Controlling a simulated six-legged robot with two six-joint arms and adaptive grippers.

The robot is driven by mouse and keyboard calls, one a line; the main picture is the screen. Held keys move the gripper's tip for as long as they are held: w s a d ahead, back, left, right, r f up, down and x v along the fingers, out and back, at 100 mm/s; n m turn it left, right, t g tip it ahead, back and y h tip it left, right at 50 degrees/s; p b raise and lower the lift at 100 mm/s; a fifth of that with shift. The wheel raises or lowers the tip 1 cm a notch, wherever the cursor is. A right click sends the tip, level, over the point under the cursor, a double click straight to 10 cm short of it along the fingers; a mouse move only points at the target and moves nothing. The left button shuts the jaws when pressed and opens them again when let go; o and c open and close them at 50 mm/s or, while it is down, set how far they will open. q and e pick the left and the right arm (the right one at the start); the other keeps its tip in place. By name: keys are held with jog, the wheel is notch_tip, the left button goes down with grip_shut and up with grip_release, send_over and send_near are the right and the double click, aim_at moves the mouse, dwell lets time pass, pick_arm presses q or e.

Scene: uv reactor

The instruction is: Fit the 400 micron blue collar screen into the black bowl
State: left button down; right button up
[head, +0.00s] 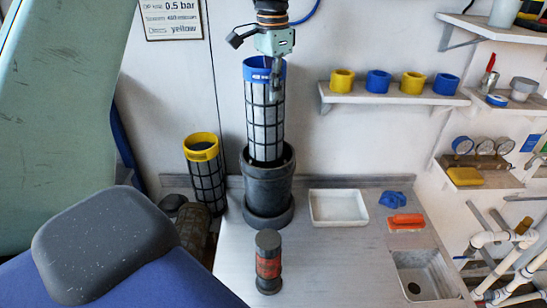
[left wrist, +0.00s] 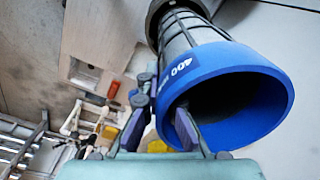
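The blue collar screen (head: 265,115) stands upright over the black bowl (head: 268,190), a grey mesh cylinder with black ribs. Its lower end is within the bowl's mouth, and most of its length is above the rim. In the left wrist view the blue collar (left wrist: 240,65) is marked 400. My left gripper (head: 275,78) is at the collar's right side. In the left wrist view its fingers (left wrist: 163,122) straddle the collar wall, one inside and one outside, and appear closed on it. How deep the screen sits is hidden by the bowl. My right gripper is not seen.
A yellow collar screen (head: 205,172) stands left of the bowl. A dark canister with a red label (head: 268,262) stands in front.

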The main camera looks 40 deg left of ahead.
pick_arm(q)
send_over(274, 158)
notch_tip(274, 158, down, 14)
jog(key=shift+a+f, duration=0.1)
jog(key=shift+f, duration=0.05)
jog(key=shift+w+f+p, duration=0.3)
jog(key=shift+f, duration=0.35)
jog(key=f, duration=0.3)
jog(key=shift+s+f, duration=0.2)
jog(key=shift+s, duration=0.15)
jog(key=shift+w+f, duration=0.3)
jog(key=shift+f, duration=0.05)
jog(key=shift+s+f, duration=0.2)
jog(key=shift+f, duration=0.1)
jog(key=c, duration=1.9)
grip_release()
jog(key=shift+f, duration=0.1)
jog(key=shift+o, duration=0.5)
